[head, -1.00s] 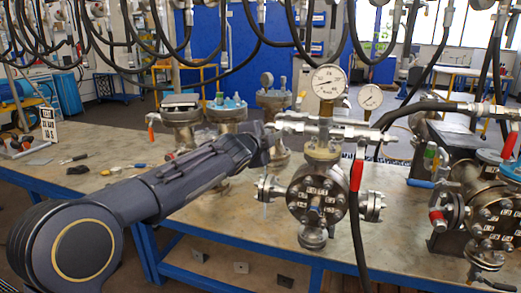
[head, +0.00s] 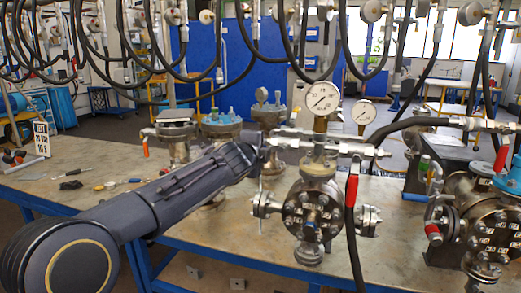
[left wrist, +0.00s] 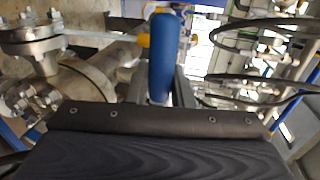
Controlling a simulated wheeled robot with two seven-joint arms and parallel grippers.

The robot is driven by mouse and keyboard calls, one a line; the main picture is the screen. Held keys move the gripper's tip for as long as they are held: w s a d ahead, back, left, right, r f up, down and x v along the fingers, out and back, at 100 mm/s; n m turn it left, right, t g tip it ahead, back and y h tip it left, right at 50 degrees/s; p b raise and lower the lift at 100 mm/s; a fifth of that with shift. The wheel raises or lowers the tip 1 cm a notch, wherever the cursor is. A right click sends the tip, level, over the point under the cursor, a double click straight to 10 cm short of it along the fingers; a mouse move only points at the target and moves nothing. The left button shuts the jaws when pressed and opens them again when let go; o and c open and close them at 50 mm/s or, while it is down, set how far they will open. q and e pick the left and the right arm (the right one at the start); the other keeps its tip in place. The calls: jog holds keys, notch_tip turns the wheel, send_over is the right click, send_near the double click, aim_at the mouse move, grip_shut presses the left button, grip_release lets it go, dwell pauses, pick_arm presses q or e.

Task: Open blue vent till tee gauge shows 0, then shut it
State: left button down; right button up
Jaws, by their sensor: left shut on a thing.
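The tee (head: 318,145) stands upright on a flanged vessel (head: 315,208), with a round white dial gauge (head: 322,98) on top. The gauge has a dark needle lying on a slant, but its figures are too small to read surely. My left gripper (head: 258,152) is at the left end of the tee's horizontal pipe. In the left wrist view the blue vent handle (left wrist: 163,55) stands between the fingers, and the gripper is shut on it. In the head view my gripper hides this handle. My right gripper is not in view.
A red lever (head: 352,190) and a black hose hang right of the tee. A second gauge (head: 364,112) stands behind. Another vessel (head: 490,225) is at right, near a blue lever (head: 415,197). Black hoses hang above. The table's left part (head: 40,190) holds small tools.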

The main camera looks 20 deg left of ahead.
pick_arm(q)
jog(key=c, duration=1.3)
grip_release()
jog(key=shift+s, duration=0.15)
jog(key=shift+s+r, duration=0.15)
jog(key=shift+s, duration=0.15)
jog(key=s+b, duration=0.1)
jog(key=s, duration=0.2)
jog(key=s+r, duration=0.1)
jog(key=s, duration=0.2)
jog(key=shift+s+a+r+b, duration=0.1)
jog(key=shift+s+r+b, duration=0.05)
jog(key=shift+s+b, duration=0.25)
